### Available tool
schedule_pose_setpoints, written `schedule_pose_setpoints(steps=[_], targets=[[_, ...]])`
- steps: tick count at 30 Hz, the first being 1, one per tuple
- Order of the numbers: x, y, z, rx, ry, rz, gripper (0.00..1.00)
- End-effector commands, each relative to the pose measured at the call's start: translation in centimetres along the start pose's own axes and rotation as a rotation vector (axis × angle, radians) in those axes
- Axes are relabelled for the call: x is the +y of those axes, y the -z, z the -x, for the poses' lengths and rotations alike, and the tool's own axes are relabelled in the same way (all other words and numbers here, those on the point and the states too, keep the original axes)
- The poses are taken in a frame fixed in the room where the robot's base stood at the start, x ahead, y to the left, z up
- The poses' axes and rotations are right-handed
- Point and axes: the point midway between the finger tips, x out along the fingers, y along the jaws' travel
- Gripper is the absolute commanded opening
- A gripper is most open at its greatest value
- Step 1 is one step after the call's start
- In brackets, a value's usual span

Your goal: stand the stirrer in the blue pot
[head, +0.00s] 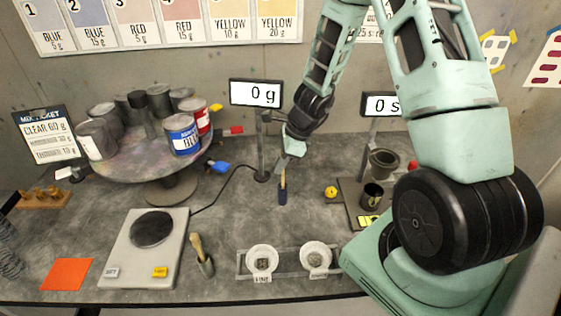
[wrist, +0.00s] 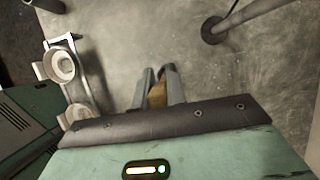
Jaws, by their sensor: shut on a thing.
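My gripper (head: 285,164) is over the middle of the bench, pointing down and shut on the tan stirrer (head: 283,180). In the wrist view the stirrer (wrist: 157,96) shows as a tan piece between the two grey fingers. A larger can with a blue label (head: 183,135) stands on the round raised stand to the left, apart from my gripper.
A scale (head: 125,262) stands at the front left, with a wooden-handled tool (head: 198,248) in a grey holder beside it. The 0 g display post (head: 262,150) is close left of my gripper. Two round white cups (head: 262,257) sit in front. Bare bench lies around the stirrer.

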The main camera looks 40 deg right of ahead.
Motion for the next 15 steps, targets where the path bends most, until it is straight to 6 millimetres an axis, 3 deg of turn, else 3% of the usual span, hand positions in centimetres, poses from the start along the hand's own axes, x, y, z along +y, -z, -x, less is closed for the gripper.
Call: schedule_pose_setpoints(steps=[1,6,15], targets=[[0.0,0.4,-1.0,0.0,0.0,-0.001,0.0],[0.0,0.8,-2.1,0.0,0.0,0.0,0.0],[0.0,0.9,-2.2,0.0,0.0,0.0,0.0]])
